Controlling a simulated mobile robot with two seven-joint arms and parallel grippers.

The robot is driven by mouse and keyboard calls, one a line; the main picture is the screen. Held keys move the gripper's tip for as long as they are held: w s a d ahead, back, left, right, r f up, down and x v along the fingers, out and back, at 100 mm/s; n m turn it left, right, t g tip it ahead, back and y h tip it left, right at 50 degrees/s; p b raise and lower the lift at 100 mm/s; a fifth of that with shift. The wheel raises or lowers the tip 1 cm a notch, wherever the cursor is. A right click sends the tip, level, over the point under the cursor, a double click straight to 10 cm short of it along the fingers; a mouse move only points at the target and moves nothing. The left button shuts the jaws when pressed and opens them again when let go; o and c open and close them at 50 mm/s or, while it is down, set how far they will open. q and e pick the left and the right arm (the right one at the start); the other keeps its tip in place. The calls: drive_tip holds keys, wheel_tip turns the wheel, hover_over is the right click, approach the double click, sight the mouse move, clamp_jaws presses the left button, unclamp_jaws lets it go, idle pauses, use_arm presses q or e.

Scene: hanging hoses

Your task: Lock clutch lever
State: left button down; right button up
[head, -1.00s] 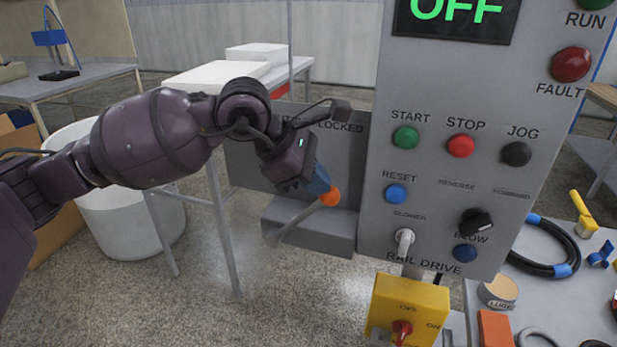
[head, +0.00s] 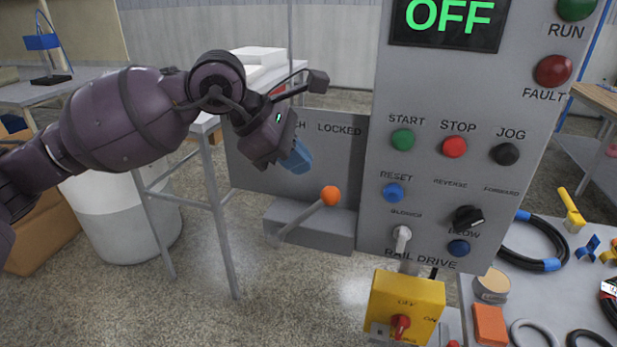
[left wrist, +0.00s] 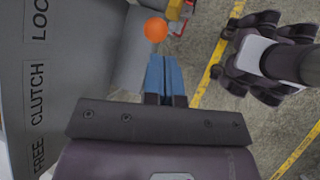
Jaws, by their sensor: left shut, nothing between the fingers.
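The clutch lever (head: 304,219) is a grey rod with an orange ball knob (head: 331,195). It leans up and to the right from a grey box, on the side of the "LOCKED" label (head: 340,129) on the plate behind. My left gripper (head: 300,160), with blue fingers, is shut and empty, above and left of the knob and apart from it. In the left wrist view the shut fingers (left wrist: 164,72) point towards the orange knob (left wrist: 155,29), with a small gap in the picture. The arm hides part of the plate's lettering. My right gripper is not in view.
The grey control panel (head: 425,170) with buttons and a green "OFF" display stands close on the right. A yellow switch box (head: 405,307) is below it. A white bin (head: 125,220) and a table are behind my left arm. Floor left of the lever is clear.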

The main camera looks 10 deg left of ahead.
use_arm(q)
drive_tip(key=v, duration=0.7)
drive_tip(key=shift+r, duration=0.6)
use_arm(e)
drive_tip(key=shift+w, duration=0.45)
use_arm(q)
drive_tip(key=shift+w+d, duration=0.1)
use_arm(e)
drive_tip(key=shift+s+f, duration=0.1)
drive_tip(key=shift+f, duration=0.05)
